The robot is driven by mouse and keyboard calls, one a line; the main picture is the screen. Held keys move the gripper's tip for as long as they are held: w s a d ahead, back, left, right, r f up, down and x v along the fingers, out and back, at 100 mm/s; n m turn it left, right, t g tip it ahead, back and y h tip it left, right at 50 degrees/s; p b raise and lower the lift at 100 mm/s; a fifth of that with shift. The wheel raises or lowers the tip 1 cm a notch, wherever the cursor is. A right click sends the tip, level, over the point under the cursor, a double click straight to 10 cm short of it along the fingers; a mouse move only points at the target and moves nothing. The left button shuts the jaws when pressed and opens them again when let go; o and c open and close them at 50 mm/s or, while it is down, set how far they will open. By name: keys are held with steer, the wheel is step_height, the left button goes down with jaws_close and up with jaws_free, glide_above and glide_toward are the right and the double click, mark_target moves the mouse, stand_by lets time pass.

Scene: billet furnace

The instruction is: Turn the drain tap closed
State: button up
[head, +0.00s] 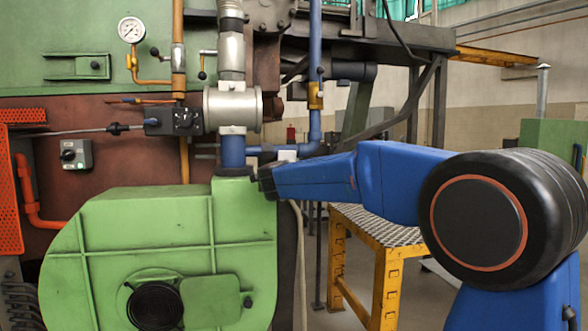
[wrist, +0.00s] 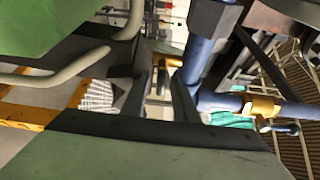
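A brass valve body (head: 316,96), possibly the drain tap, sits on the upright blue pipe right of the grey cylinder in the head view. A small lever shows just above it; its exact angle is hard to tell. What appears to be the same brass valve (wrist: 262,107) is right of my fingers in the wrist view, with a handle beside it. My gripper (wrist: 160,98) shows two dark fingers with a gap between them and nothing held. In the head view its dark end (head: 265,182) is near the green housing's top, below and left of the valve, apart from it.
The green blower housing (head: 150,255) fills the lower left of the head view. A grey cylinder (head: 232,110) and blue pipes crowd the space around my gripper. A yellow-framed step (head: 385,240) stands behind my arm. A gauge (head: 131,30) is at upper left.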

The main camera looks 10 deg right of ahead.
steer(key=v, duration=1.7)
steer(key=shift+s, duration=0.2)
